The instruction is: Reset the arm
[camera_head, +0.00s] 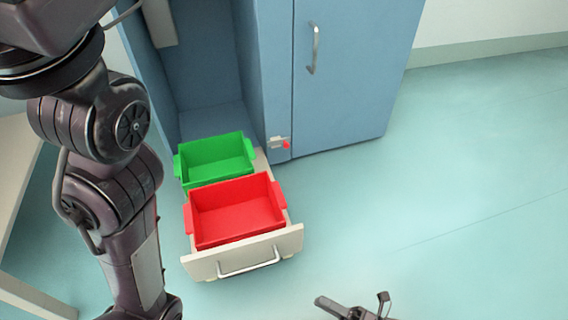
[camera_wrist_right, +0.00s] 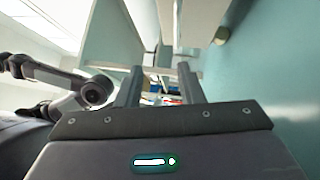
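My right gripper (camera_head: 352,303) shows at the bottom edge of the head view, over bare floor. Its two fingers are apart, and nothing is seen between them. In the right wrist view its fingers (camera_wrist_right: 159,84) also stand apart and empty. My left arm comes down the left side of the head view, and its gripper is out of the picture. A part that may be my other arm shows at the left of the right wrist view.
A blue cabinet (camera_head: 345,75) has a pulled-out drawer (camera_head: 207,266) holding a green bin (camera_head: 215,158) and a red bin (camera_head: 238,212). Its right door is shut. A pale table (camera_head: 14,165) stands at far left. The floor at right is clear.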

